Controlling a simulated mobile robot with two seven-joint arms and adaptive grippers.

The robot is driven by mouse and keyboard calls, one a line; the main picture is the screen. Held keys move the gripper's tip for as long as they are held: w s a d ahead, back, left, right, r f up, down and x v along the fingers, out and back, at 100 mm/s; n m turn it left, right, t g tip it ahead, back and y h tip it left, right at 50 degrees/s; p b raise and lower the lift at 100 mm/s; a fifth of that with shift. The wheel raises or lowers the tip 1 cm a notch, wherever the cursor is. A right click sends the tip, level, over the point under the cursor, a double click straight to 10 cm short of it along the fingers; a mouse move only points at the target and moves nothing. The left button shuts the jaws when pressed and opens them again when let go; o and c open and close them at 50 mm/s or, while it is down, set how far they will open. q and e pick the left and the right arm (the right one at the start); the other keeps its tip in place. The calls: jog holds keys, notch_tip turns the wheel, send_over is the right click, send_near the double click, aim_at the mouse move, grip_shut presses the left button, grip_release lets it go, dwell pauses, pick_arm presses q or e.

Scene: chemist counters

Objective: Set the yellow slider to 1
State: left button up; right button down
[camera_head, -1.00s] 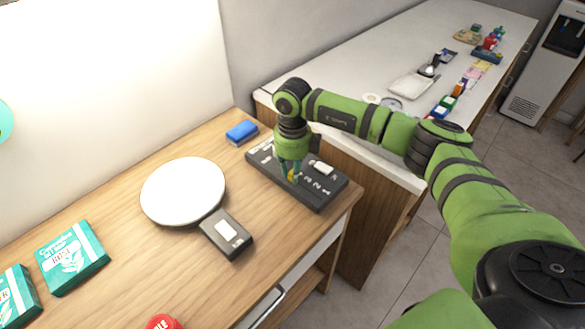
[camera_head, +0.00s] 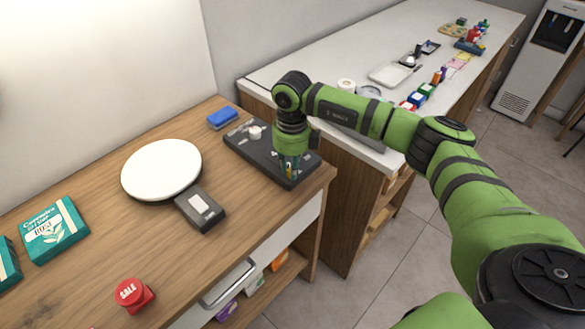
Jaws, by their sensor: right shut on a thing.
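A dark slider panel (camera_head: 247,149) with white markings lies on the wooden counter, near its right edge. A white knob (camera_head: 255,132) stands on its far-left part. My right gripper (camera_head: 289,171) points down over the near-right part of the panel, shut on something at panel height. The yellow slider itself cannot be made out; the fingers and wrist hide that spot. Most markings near the gripper are covered too, so the slider's number cannot be read. My left gripper is not in view.
A blue block (camera_head: 222,118) lies behind the panel. A round white plate (camera_head: 162,169) and a dark box with a white pad (camera_head: 200,209) lie to its left. A white counter (camera_head: 300,80) stands behind my arm.

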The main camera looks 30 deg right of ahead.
jog(key=shift+s+d+f, duration=0.1)
jog(key=shift+s+f, duration=0.1)
jog(key=c, duration=1.1)
grip_release()
jog(key=shift+r, duration=0.35)
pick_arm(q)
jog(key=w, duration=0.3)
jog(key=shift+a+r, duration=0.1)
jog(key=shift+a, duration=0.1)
pick_arm(e)
notch_tip(320, 180, up, 12)
jog(key=shift+f, duration=0.2)
